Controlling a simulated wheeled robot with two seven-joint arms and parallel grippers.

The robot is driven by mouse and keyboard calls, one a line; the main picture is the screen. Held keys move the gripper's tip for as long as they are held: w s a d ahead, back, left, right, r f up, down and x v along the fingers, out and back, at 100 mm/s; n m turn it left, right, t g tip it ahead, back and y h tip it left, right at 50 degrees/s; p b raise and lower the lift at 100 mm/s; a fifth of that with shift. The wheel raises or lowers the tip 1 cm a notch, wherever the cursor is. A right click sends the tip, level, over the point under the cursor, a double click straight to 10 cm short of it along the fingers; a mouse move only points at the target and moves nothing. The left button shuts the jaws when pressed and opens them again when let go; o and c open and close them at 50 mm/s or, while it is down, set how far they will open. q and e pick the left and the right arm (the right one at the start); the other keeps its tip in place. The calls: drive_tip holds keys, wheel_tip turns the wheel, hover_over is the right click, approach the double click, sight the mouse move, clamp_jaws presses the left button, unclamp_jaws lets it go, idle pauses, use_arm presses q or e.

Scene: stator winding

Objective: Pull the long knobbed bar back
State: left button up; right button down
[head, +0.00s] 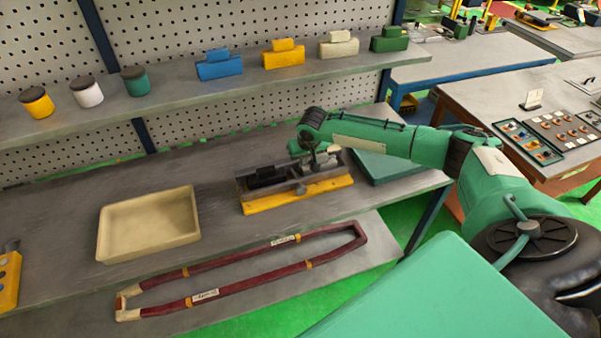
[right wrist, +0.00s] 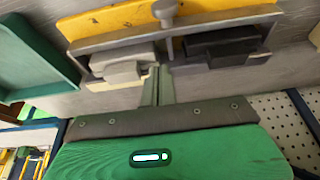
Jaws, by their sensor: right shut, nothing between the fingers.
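The long grey knobbed bar (right wrist: 215,25) runs across the front of a fixture with a yellow base (right wrist: 105,20). Its round knob (right wrist: 165,11) stands near the middle. In the head view the bar (head: 262,198) lies along the fixture's near side, above the yellow base (head: 290,201). My right gripper (head: 312,160) is over the fixture. In the right wrist view its closed fingers (right wrist: 159,80) reach between a pale block (right wrist: 122,63) and a black block (right wrist: 220,48), on the far side of the bar from the knob. It holds nothing. My left gripper is out of view.
A beige tray (head: 148,258) stands left of the fixture and a green tray (head: 390,166) right of it. A dark red coil loop (head: 235,290) lies in front on a lower shelf. An upper shelf (head: 190,92) with jars and coloured blocks runs behind.

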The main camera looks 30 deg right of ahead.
sight(299, 187)
drive_tip(key=shift+f, duration=0.1)
drive_tip(key=p+x, duration=0.3)
drive_tip(key=x, duration=0.5)
drive_tip(key=shift+w+f, duration=0.15)
drive_tip(key=shift+f, duration=0.05)
drive_tip(key=shift+w+f, duration=0.2)
drive_tip(key=shift+f, duration=0.45)
